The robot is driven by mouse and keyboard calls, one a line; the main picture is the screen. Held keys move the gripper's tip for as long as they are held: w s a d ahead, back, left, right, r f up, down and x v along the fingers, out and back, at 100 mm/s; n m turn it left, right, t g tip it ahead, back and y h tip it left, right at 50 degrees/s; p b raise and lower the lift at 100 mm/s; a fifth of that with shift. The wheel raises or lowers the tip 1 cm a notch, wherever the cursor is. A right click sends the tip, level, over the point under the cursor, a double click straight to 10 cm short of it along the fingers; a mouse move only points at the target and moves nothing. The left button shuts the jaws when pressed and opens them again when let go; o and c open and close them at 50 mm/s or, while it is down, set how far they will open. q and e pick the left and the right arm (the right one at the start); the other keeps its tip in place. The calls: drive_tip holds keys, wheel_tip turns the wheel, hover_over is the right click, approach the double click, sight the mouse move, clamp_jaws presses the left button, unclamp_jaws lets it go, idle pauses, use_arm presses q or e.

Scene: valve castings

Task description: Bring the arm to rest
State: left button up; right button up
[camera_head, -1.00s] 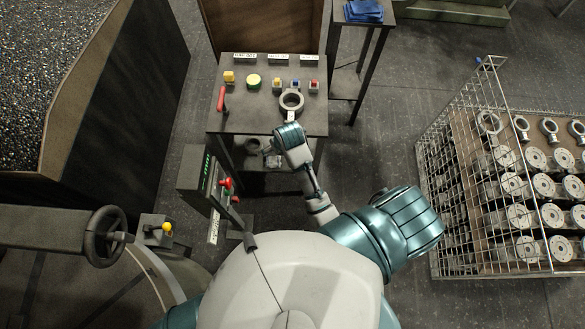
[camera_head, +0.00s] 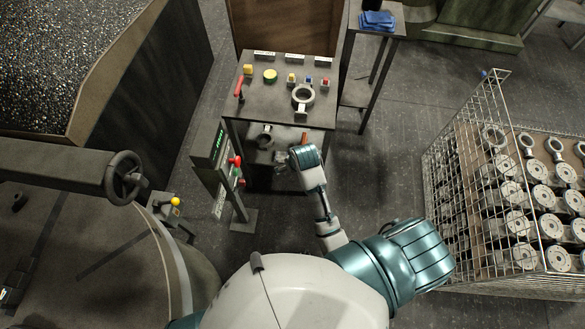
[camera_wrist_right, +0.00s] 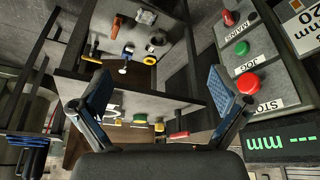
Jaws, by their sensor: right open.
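My right arm reaches forward from my teal shoulder in the head view. Its gripper (camera_head: 284,172) hangs near the front edge of the workbench (camera_head: 262,100), to the right of the control box. In the right wrist view the gripper (camera_wrist_right: 165,95) is open, its two blue-padded fingers wide apart with nothing between them. A grey ring-shaped casting (camera_head: 303,97) is on the bench top, clear of the gripper. My left gripper is not in view.
The control box (camera_head: 212,160) with its red and green buttons stands close to the gripper; its red stop button (camera_wrist_right: 248,84) is beside a finger in the wrist view. A wire crate (camera_head: 432,190) of castings stands right. A handwheel (camera_head: 126,178) is left. Floor before the crate is clear.

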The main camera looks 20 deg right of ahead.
drive_tip(key=s+f+n+g, duration=0.1)
drive_tip(key=s+f, duration=0.3)
drive_tip(key=f, duration=0.6)
drive_tip(key=s+f, duration=0.3)
drive_tip(key=f, duration=0.7)
drive_tip(key=s+f+n+g, duration=0.1)
drive_tip(key=s+f, duration=0.3)
drive_tip(key=f, duration=0.7)
drive_tip(key=s+d+f, duration=0.1)
drive_tip(key=s+f, duration=0.4)
drive_tip(key=s, duration=0.4)
drive_tip(key=s+d+f+g, duration=0.1)
drive_tip(key=s+f, duration=0.4)
drive_tip(key=s, duration=0.5)
drive_tip(key=s+d+f, duration=0.3)
drive_tip(key=s+f, duration=0.1)
drive_tip(key=s, duration=0.6)
drive_tip(key=shift+s+d+f+g, duration=0.15)
drive_tip(key=shift+f+g, duration=0.15)
drive_tip(key=shift+f, duration=0.1)
